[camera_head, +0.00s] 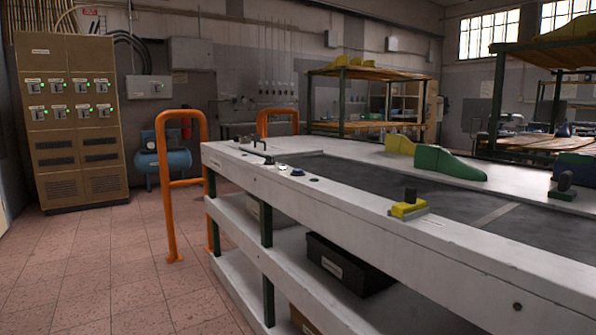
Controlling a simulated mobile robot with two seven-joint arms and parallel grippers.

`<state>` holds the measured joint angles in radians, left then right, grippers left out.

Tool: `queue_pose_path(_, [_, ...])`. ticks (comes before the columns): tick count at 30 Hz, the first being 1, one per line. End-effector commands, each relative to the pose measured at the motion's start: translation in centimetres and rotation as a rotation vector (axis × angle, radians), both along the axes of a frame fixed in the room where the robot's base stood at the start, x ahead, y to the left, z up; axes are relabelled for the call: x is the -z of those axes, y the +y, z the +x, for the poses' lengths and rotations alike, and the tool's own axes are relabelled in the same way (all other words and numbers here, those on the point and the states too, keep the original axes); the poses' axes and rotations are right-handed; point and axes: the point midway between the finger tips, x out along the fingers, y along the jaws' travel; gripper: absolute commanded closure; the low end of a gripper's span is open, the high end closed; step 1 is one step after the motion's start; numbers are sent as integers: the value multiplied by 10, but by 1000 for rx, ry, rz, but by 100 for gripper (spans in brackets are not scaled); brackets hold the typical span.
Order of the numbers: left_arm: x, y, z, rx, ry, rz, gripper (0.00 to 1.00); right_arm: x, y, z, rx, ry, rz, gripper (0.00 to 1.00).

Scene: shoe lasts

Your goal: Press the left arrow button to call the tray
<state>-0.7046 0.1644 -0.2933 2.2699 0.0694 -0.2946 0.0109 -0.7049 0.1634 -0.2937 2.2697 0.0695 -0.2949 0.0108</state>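Neither of my grippers is in view. A long white workbench (330,205) runs from the middle to the lower right, with a dark grey belt or inset surface (370,180) along its top. No tray can be made out on the belt.
A yellow block with a black knob (409,208) sits on the bench's near edge. A green shoe last (449,163) and a yellow one (400,145) stand on its far side. Orange rails (169,190) rise at its left end. Tiled floor (90,270) is free at the left.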

Motion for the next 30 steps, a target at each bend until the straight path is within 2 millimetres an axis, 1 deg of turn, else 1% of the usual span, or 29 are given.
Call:
queue_pose_path(1, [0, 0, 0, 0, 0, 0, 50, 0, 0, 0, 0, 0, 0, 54])
queue_pose_path(2, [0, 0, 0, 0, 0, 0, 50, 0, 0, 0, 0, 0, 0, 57])
queue_pose_path(13, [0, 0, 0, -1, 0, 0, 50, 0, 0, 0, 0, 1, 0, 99])
queue_pose_path(30, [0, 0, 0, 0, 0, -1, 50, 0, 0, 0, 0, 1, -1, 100])
